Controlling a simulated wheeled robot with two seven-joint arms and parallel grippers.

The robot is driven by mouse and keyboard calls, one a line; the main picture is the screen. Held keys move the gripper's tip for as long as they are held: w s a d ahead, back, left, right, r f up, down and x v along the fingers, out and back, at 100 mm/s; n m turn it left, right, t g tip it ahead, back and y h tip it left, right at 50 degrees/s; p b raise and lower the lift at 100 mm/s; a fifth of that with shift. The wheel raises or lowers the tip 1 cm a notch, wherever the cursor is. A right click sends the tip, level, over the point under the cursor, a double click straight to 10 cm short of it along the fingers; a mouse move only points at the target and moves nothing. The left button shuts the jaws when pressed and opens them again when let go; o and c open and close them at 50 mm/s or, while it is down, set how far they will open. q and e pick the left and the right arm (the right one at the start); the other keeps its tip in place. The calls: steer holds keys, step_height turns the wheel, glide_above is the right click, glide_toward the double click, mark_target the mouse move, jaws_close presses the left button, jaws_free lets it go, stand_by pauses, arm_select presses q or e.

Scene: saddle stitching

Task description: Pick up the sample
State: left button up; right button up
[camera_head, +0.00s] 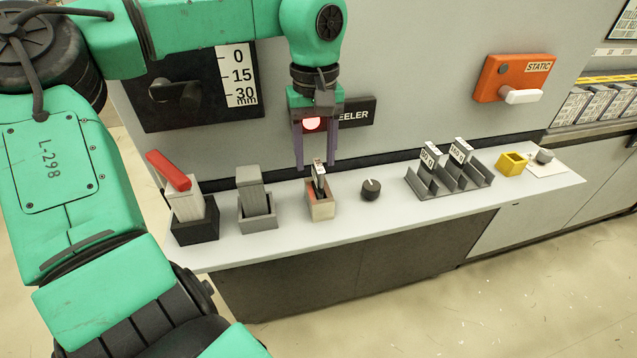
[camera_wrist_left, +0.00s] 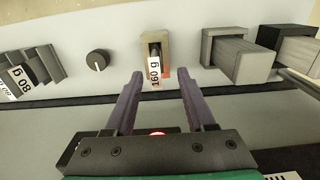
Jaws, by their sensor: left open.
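A sample with a label reading "160 g" (camera_wrist_left: 155,70) stands upright in a small tan holder (camera_head: 321,210). It also shows in the head view (camera_head: 319,178), where its label is too small to read. My left gripper (camera_head: 316,164) hangs over it with the fingers pointing down. The left fingers (camera_wrist_left: 161,82) are open and apart, with the sample between their lines in the left wrist view; I cannot tell whether the tips reach down beside it. More labelled samples (camera_head: 459,151) stand in a grey slotted rack (camera_head: 450,188) to the right. My right gripper is not in view.
A black knob (camera_head: 371,189) is right of the holder. A grey block in a tray (camera_head: 258,210) and a black stand with a red lever (camera_head: 168,171) are left of it. A yellow box (camera_head: 511,163) is far right. The machine wall (camera_head: 420,70) rises behind the shelf.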

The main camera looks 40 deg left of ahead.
mark_target(319, 168)
arm_select(q)
steer(key=f, duration=0.3)
steer(key=d+f, duration=0.1)
steer(key=f, duration=0.1)
steer(key=shift+f+p, duration=0.1)
steer(key=shift+p, duration=0.3)
steer(key=shift+w+a+f, duration=0.1)
steer(key=shift+w+f, duration=0.05)
steer(key=shift+f, duration=0.1)
jaws_close()
steer(key=shift+r, duration=0.1)
